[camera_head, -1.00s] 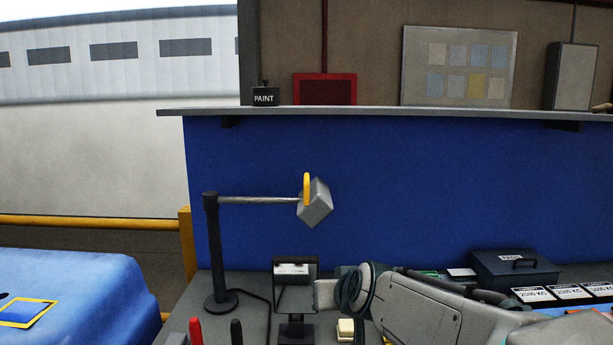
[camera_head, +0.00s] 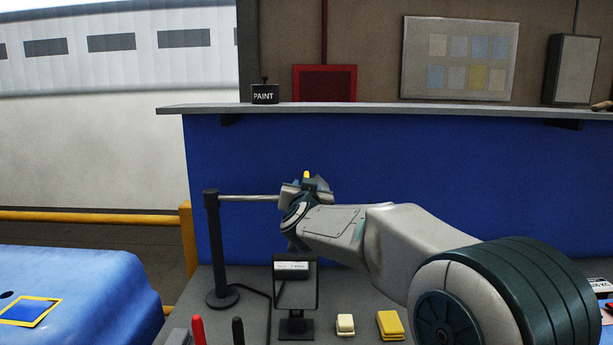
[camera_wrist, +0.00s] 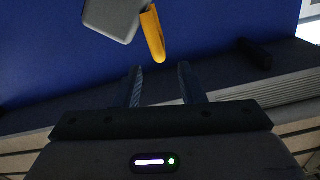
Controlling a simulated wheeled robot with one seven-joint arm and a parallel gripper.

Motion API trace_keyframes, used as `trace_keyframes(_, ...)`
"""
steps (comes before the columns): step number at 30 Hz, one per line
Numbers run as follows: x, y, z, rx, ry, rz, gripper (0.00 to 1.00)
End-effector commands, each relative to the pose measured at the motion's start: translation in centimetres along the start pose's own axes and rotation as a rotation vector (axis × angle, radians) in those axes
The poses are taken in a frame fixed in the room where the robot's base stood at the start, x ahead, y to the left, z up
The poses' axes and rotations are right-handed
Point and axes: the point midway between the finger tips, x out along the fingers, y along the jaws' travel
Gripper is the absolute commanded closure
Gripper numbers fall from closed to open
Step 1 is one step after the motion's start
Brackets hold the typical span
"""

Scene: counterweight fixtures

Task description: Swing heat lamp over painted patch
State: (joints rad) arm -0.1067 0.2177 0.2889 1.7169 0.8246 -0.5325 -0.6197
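The heat lamp has a dark upright post (camera_head: 214,250) on a round base and a grey horizontal arm (camera_head: 250,198). In the head view its lamp head is mostly hidden behind my gripper (camera_head: 306,186); the tip of its yellow handle (camera_head: 307,175) shows above. In the wrist view, the grey lamp head (camera_wrist: 112,17) and yellow handle (camera_wrist: 152,36) are just beyond my gripper's fingers (camera_wrist: 162,76). The fingers are apart with nothing between them. The painted patch (camera_head: 28,311), a blue square with a yellow border, is on the blue panel (camera_head: 95,280) at lower left.
A black-framed stand (camera_head: 296,290), a cream block (camera_head: 345,324) and a yellow block (camera_head: 390,323) are on the grey bench below my arm. A yellow rail post (camera_head: 187,240) stands between panel and lamp. A shelf (camera_head: 400,112) runs above.

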Motion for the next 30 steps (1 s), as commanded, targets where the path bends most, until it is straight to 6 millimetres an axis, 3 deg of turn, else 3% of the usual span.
trace_keyframes(9,5.3,0.0,-0.1,0.001,-0.002,0.000,0.64)
trace_keyframes(15,7.7,0.0,-0.1,0.000,-0.001,0.000,0.64)
trace_keyframes(21,8.8,0.0,-0.1,-0.001,0.000,0.000,0.64)
trace_keyframes(30,8.9,0.0,0.0,-0.001,0.000,0.000,0.64)
